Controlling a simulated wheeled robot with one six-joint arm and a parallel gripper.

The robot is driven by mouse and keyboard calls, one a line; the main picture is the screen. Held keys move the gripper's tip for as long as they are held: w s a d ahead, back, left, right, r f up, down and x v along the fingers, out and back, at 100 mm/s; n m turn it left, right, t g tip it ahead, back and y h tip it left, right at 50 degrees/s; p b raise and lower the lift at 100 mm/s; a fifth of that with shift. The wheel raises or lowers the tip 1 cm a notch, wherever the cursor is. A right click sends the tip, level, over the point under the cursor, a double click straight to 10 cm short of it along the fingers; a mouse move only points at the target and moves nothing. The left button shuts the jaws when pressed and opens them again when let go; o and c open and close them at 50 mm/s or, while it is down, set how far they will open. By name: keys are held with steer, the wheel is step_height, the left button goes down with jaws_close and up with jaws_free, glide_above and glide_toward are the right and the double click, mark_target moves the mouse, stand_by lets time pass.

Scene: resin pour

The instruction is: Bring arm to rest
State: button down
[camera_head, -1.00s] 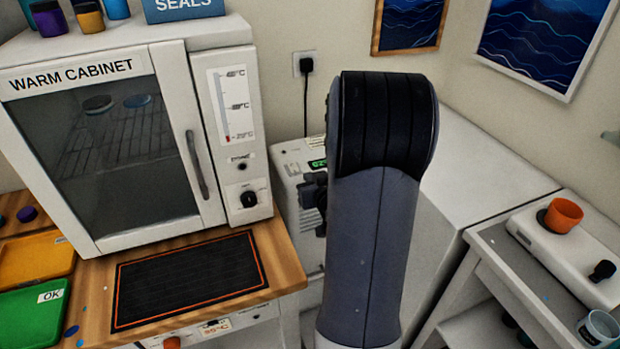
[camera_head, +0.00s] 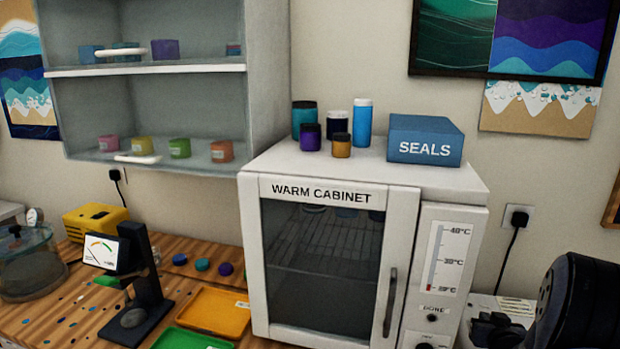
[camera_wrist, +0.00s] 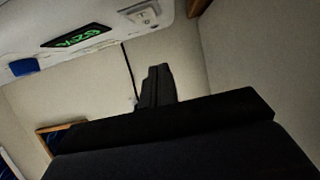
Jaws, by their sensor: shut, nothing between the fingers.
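My arm shows at the lower right edge of the head view, dark and partly cut off by the frame. My gripper (camera_wrist: 157,88) shows in the wrist view as dark fingers close together above a wide black body. It is shut and holds nothing. It is clear of the things around it as far as I can see.
The warm cabinet (camera_head: 398,210), door shut, stands left of my arm, with jars and a blue SEALS box (camera_head: 425,140) on top. A white unit with a green display (camera_wrist: 85,37) shows in the wrist view. Orange (camera_head: 215,311) and green trays lie on the bench.

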steer(key=s, duration=0.3)
steer(key=shift+r, duration=0.35)
steer(key=shift+s+a+r, duration=0.1)
steer(key=shift+s+a, duration=0.05)
